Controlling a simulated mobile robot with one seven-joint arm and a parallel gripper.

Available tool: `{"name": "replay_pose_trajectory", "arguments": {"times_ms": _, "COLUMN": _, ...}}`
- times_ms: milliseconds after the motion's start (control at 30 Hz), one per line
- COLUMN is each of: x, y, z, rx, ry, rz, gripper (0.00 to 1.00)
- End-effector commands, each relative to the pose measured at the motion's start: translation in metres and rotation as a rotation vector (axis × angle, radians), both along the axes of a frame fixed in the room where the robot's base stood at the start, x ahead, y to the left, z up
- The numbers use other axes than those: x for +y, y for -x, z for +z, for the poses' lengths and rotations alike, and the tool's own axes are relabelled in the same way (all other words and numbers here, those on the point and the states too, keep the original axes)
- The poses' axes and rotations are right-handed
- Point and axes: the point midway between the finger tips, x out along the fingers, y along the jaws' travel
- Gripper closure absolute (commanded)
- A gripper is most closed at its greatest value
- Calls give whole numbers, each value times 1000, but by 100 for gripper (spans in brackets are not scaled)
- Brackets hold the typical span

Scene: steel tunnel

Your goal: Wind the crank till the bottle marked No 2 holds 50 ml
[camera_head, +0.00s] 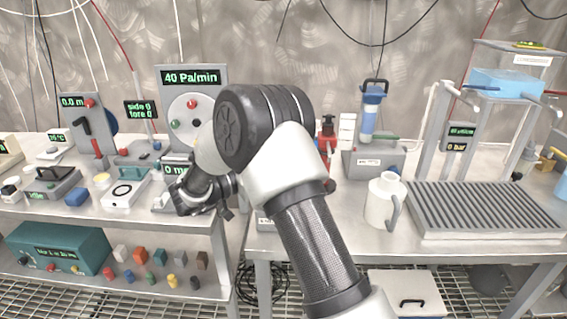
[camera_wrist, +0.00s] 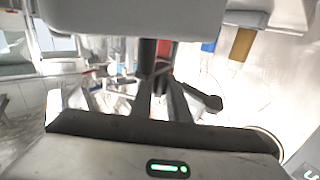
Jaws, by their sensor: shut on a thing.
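My gripper (camera_head: 208,205) is low in front of the left bench, beside a small unit whose green display (camera_head: 175,169) reads "0 m", the rest hidden by my arm. In the wrist view, my gripper's dark fingers (camera_wrist: 163,98) are shut on a dark upright piece (camera_wrist: 147,58), which seems to be the crank's handle. A dark bar (camera_wrist: 205,101) with a rounded end slants off to the right there. My arm hides most of the crank in the head view. I cannot make out a bottle marked No 2 or any liquid level.
A panel (camera_head: 205,77) reading "40 Pa/min" stands behind my arm. A white jug (camera_head: 381,205) and a ribbed grey tray (camera_head: 480,236) are on the right bench. Several instruments crowd the left bench. Small coloured blocks (camera_head: 159,257) lie on its lower shelf.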

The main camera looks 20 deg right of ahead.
Motion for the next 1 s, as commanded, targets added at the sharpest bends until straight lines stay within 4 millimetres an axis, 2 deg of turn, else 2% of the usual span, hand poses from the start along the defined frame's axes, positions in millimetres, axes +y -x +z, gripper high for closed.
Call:
{"name": "replay_pose_trajectory", "arguments": {"times_ms": 67, "x": 0, "y": 1, "z": -5, "rx": 9, "ry": -4, "rz": -1, "gripper": 100}}
{"name": "replay_pose_trajectory", "arguments": {"times_ms": 100, "x": 0, "y": 1, "z": -5, "rx": 9, "ry": -4, "rz": -1, "gripper": 83}}
{"name": "replay_pose_trajectory", "arguments": {"times_ms": 200, "x": 0, "y": 1, "z": -4, "rx": 8, "ry": -4, "rz": -1, "gripper": 66}}
{"name": "replay_pose_trajectory", "arguments": {"times_ms": 667, "x": -1, "y": 1, "z": -1, "rx": 3, "ry": 1, "rz": 9, "gripper": 66}}
{"name": "replay_pose_trajectory", "arguments": {"times_ms": 867, "x": 2, "y": -2, "z": -2, "rx": 2, "ry": 3, "rz": 147, "gripper": 66}}
{"name": "replay_pose_trajectory", "arguments": {"times_ms": 1000, "x": 8, "y": -6, "z": -2, "rx": 4, "ry": 2, "rz": 330, "gripper": 66}}
